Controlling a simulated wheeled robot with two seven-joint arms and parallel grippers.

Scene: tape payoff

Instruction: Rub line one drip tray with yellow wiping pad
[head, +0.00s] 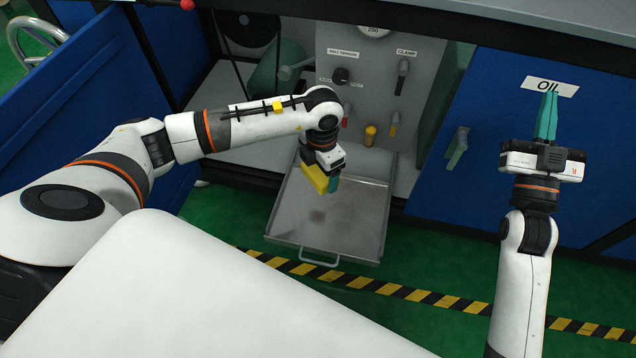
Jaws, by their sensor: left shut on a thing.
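The drip tray (345,226) is a shallow grey metal pan with a front handle, pulled out low at the front of the machine. Its floor shows a darker, smudged area. My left gripper (332,183) is shut on the yellow wiping pad (314,178), over the tray's back left part. The gripper and wrist hide part of the pad and tray. I cannot tell whether the pad touches the tray floor. My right gripper (546,112) is away to the right, in front of the blue panel, with its teal fingers together and nothing visible in them.
A grey control panel (350,60) with knobs and levers stands behind the tray. A blue door (490,100) with an OIL label (551,86) and a handle (457,147) is to the right. A blue panel (70,100) stands at left. Yellow-black tape (390,289) crosses the green floor.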

